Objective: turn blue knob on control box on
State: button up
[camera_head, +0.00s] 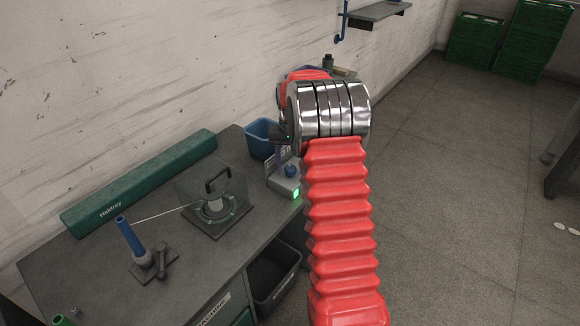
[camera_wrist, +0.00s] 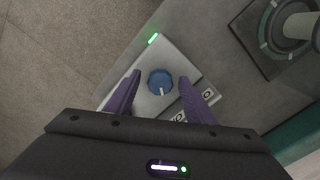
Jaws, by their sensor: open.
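The blue knob (camera_wrist: 160,80) sits on the light grey control box (camera_wrist: 176,58) in the wrist view. Its white mark points toward the bottom of that picture. A green light (camera_wrist: 154,39) glows at the box's edge. In the camera_head view the control box (camera_head: 283,187) stands at the bench's right edge, with the knob (camera_head: 291,171) on top. My gripper (camera_wrist: 159,79) is open, with one purple finger on each side of the knob in the wrist view. Gaps show between fingers and knob; their height above the box is unclear. My arm hides part of the gripper in the camera_head view.
A blue bin (camera_head: 262,138) is behind the box. A dark bin (camera_head: 277,290) sits below the bench edge.

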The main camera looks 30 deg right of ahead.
aim_at(290, 167)
jog(key=shift+r, duration=0.1)
notch_tip(290, 167, up, 14)
jog(key=shift+f, duration=0.25)
dwell(0.5)
jog(key=shift+w, duration=0.1)
dwell(0.4)
notch_tip(290, 167, down, 4)
jog(key=s+a+n, duration=0.1)
jog(key=s+a, duration=0.1)
jog(key=s, duration=0.1)
jog(key=s+a+r+n+t, duration=0.2)
jog(key=s+a+r, duration=0.1)
jog(key=s+a, duration=0.6)
jog(key=s+a+r+n+t, duration=0.1)
jog(key=s+a+r+n, duration=0.1)
jog(key=s+a, duration=0.7)
jog(key=s+a+r+n+t, duration=0.2)
jog(key=s+a+r, duration=0.1)
jog(key=s+a, duration=0.6)
jog(key=shift+s+r+t, duration=0.3)
jog(key=shift+s, duration=0.05)
